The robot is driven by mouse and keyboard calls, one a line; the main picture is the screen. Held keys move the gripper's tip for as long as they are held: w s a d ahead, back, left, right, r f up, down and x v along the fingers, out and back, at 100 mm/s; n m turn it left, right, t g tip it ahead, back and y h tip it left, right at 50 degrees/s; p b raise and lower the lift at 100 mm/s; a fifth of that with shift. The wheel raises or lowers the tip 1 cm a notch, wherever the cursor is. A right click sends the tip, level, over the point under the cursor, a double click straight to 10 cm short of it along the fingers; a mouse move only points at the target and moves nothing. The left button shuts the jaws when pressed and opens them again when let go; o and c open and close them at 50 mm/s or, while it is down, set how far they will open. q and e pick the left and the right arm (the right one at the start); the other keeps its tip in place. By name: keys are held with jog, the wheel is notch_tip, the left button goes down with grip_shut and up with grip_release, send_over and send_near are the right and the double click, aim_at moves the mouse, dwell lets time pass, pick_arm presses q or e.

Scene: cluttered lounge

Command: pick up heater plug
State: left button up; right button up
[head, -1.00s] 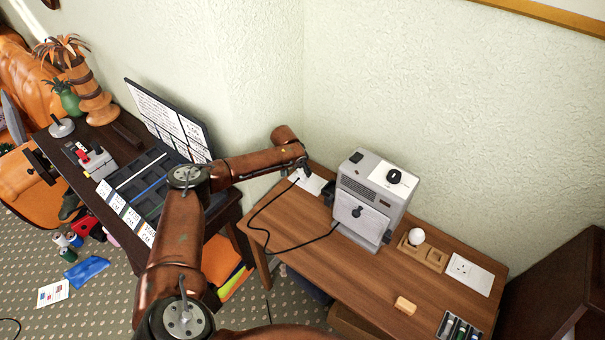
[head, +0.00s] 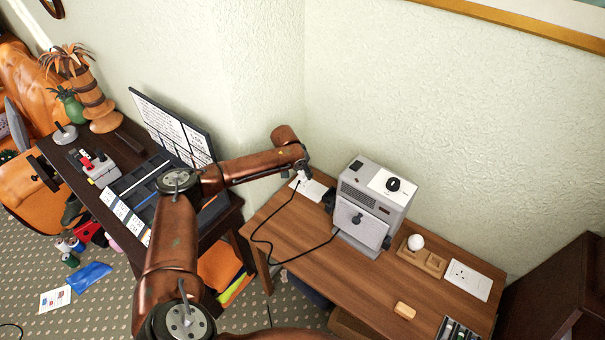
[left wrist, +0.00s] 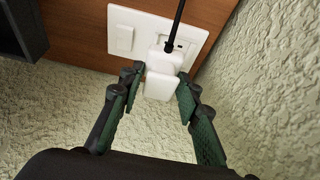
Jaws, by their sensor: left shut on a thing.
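The white heater plug (left wrist: 160,85) is between the green-padded fingers of my left gripper (left wrist: 160,86), which is shut on it. In the left wrist view it is in front of a white socket plate (left wrist: 127,38), with a black cable running from it. I cannot tell whether it is still seated in the socket. In the head view my left gripper (head: 302,170) is at the table's back left, above the plate (head: 316,189). The cable (head: 255,241) loops over the table to the grey heater (head: 361,216). My right gripper is not in view.
The wall is close behind. A dark desk with an open case (head: 172,128) stands left. The table's front middle is clear.

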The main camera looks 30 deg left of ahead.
pick_arm(q)
jog(key=s+d+r+p, duration=0.6)
jog(key=s+r+p, duration=0.2)
jog(key=s+r, duration=0.2)
jog(key=shift+r, duration=0.7)
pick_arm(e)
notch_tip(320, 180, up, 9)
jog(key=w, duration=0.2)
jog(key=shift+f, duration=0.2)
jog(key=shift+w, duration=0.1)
